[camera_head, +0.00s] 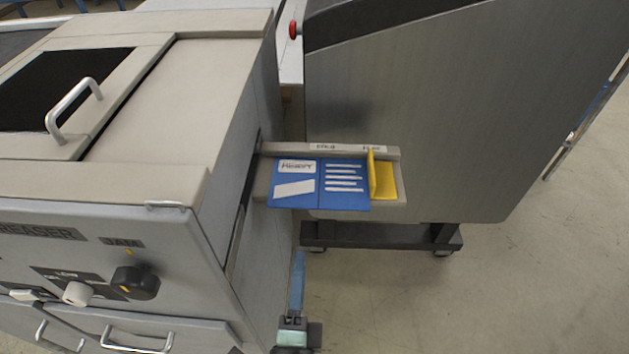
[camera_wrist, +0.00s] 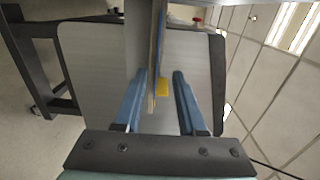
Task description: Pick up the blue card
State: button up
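The blue card (camera_head: 307,197) lies flat on the grey output tray (camera_head: 400,155) at the side of the creaser, with a white label and several white lines on its face. A yellow stop (camera_head: 384,182) stands at its right end. In the head view my gripper (camera_head: 297,258) is below the tray's near side, fingers pointing up the picture. In the wrist view my gripper (camera_wrist: 160,74) is open, with two blue fingers apart. The tray and the card's thin blue edge (camera_wrist: 161,38) show edge-on ahead and partly between the fingers, along with the yellow stop (camera_wrist: 162,87). Nothing appears gripped.
The creaser (camera_head: 215,110) fills the left, with a black knob (camera_head: 136,281) and handles on its front. A large grey machine panel (camera_head: 440,110) on a dark wheeled base (camera_head: 380,235) stands behind the tray. The floor at the lower right is clear.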

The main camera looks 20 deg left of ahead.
jog(key=p, duration=0.2)
send_near(296, 181)
jog(key=w, duration=0.1)
jog(key=w+d, duration=0.1)
jog(key=shift+w+d, duration=0.1)
jog(key=shift+w, duration=0.3)
jog(key=shift+c, duration=0.3)
grip_shut()
dwell(1.0)
